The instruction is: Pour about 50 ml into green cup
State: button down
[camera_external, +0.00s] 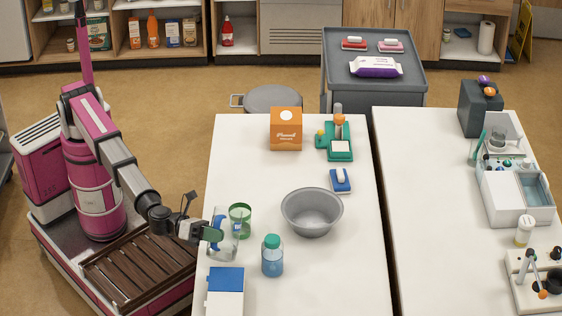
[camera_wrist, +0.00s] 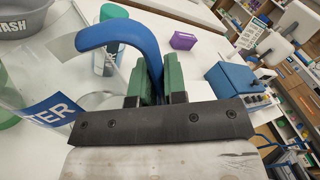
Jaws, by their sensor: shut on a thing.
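A clear jug (camera_external: 226,246) with a blue handle is at the table's left edge. My gripper (camera_external: 212,234) reaches in from the left and is shut on the jug's handle. In the wrist view the blue handle (camera_wrist: 120,34) runs between the green finger pads of my gripper (camera_wrist: 155,85), and the jug (camera_wrist: 90,100) has a blue label. The jug looks about upright; I cannot tell whether it touches the table or how full it is. The green cup (camera_external: 240,213) stands just behind the jug, partly hidden by it.
A bottle (camera_external: 272,258) with a green cap and a blue-and-white box (camera_external: 226,287) stand in front. A grey bowl (camera_external: 312,213) is to the right. An orange box (camera_external: 286,130) and a green stand (camera_external: 338,145) are farther back. The table's right front is clear.

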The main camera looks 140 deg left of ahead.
aim_at(217, 220)
jog(key=shift+s+a+n, duration=0.2)
jog(key=shift+a+n, duration=0.1)
jog(key=r+n, duration=0.1)
jog(key=a+r, duration=0.1)
jog(key=r+n, duration=0.1)
jog(key=shift+s+a+r+n, duration=0.1)
jog(key=shift+s+a+n, duration=0.05)
jog(key=shift+s+n, duration=0.15)
jog(key=r, duration=0.1)
jog(key=a+r+n, duration=0.1)
jog(key=n, duration=0.1)
jog(key=shift+s+a+r, duration=0.25)
jog(key=shift+s+r, duration=0.15)
jog(key=shift+s+a+r+n, duration=0.3)
jog(key=shift+a+r+n, duration=0.3)
jog(key=shift+r+n, duration=0.3)
jog(key=shift+a, duration=0.1)
jog(key=shift+s+a+r+n, duration=0.25)
jog(key=shift+a+n, duration=0.1)
jog(key=shift+a, duration=0.15)
jog(key=shift+s+a+r+n, duration=0.25)
jog(key=shift+a+r+n, duration=0.05)
jog(key=shift+a+n, duration=0.15)
jog(key=shift+s+a+r+n, duration=0.25)
jog(key=shift+a+n, duration=0.05)
jog(key=shift+a, duration=0.2)
jog(key=shift+w+d, duration=0.1)
jog(key=shift+d, duration=0.15)
